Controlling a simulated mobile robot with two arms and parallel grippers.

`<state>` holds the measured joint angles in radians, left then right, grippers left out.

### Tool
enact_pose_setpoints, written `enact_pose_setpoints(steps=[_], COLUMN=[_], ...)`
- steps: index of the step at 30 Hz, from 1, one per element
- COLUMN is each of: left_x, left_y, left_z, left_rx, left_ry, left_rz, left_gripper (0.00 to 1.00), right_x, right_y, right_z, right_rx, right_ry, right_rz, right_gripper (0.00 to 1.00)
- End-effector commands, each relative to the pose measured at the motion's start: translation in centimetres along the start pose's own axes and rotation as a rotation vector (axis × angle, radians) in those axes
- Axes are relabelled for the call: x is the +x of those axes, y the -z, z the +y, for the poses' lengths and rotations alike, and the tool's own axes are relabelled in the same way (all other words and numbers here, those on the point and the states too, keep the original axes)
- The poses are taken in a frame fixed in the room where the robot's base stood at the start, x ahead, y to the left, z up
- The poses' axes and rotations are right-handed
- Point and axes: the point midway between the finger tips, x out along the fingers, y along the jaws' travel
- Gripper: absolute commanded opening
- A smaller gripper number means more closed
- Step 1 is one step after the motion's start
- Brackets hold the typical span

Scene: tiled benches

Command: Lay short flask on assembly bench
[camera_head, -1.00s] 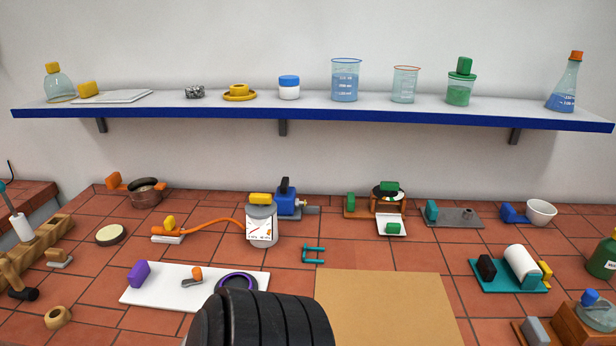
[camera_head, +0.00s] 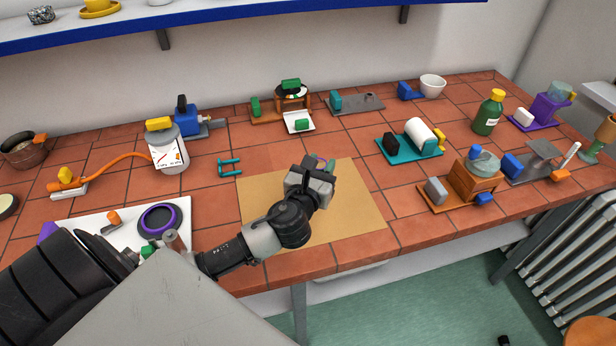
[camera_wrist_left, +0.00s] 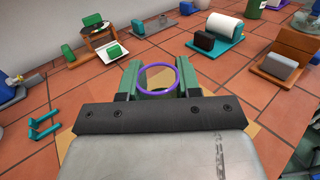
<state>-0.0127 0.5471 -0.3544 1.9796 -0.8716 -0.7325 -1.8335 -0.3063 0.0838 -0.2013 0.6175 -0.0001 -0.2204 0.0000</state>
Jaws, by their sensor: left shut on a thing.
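My left gripper (camera_head: 318,165) reaches in from the lower left over the tan mat on the tiled bench (camera_head: 220,215). In the left wrist view its two green fingers (camera_wrist_left: 160,80) are shut on a small clear vessel with a purple rim (camera_wrist_left: 177,76), which appears to be the short flask. Its lower part is hidden behind the gripper body. In the head view only a bit of purple shows beyond the gripper. I cannot tell whether the flask touches the mat. My right gripper is not in view.
The tan mat (camera_head: 350,210) is otherwise bare. A teal stand with a white roll (camera_head: 418,134) and a wooden block device (camera_head: 474,180) stand to its right. A teal bracket (camera_head: 229,166) and a labelled jar (camera_head: 168,148) stand to its left. The bench's front edge is near.

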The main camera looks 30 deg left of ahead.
Motion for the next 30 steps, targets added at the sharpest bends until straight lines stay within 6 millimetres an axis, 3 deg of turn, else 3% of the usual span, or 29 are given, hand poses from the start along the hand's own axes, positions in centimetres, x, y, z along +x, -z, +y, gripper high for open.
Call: enact_pose_setpoints(steps=[3, 9, 18, 30], left_x=[1.3, 2.3, 2.4, 2.4], left_y=[1.5, 2.7, 6.5, 7.0], left_z=[2.1, 3.6, 3.7, 3.6], left_rx=[0.002, -0.001, -0.001, 0.0], left_ry=[-0.003, 0.0, -0.001, 0.001], left_rz=[0.001, -0.001, 0.0, -0.002], left_gripper=[0.0, 0.0, 0.0, 0.0], right_x=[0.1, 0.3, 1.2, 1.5], right_y=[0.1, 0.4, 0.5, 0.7], right_z=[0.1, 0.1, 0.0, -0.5], right_rx=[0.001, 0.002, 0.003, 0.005], right_ry=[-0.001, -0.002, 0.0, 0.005], right_rz=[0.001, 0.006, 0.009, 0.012], right_gripper=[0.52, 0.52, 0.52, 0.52])
